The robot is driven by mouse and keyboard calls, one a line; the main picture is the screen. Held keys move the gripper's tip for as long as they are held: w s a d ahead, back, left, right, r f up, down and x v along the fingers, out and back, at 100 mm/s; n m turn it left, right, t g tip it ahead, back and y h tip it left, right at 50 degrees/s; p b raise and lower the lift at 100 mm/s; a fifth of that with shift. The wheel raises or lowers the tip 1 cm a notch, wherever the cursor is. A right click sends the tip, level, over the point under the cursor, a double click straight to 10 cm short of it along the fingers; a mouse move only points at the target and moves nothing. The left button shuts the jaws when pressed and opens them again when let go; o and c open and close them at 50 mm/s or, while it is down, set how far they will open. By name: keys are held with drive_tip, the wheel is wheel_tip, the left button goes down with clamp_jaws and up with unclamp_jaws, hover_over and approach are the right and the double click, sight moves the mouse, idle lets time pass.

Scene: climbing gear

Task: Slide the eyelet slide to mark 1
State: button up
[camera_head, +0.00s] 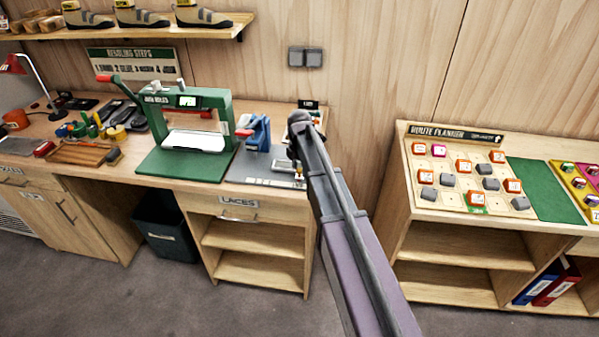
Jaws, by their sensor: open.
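My gripper (298,172) is small in the head view, at the right end of the workbench, low over the front right of a grey base plate (246,166). My arm covers much of this area. A blue eyelet tool (257,133) stands on the plate to the left of my gripper. A pale strip (270,181) runs along the plate's front edge and ends near my gripper. The eyelet slide and mark 1 are too small or too hidden to make out. I cannot tell whether my fingers touch anything.
A green press (218,108) stands left of the blue tool on the workbench (120,175). Hand tools lie further left. A route planner board (445,173) with several blocks tops the right-hand shelf unit. A gap of bare floor separates bench and shelf.

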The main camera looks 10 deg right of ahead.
idle(0.3)
clamp_jaws()
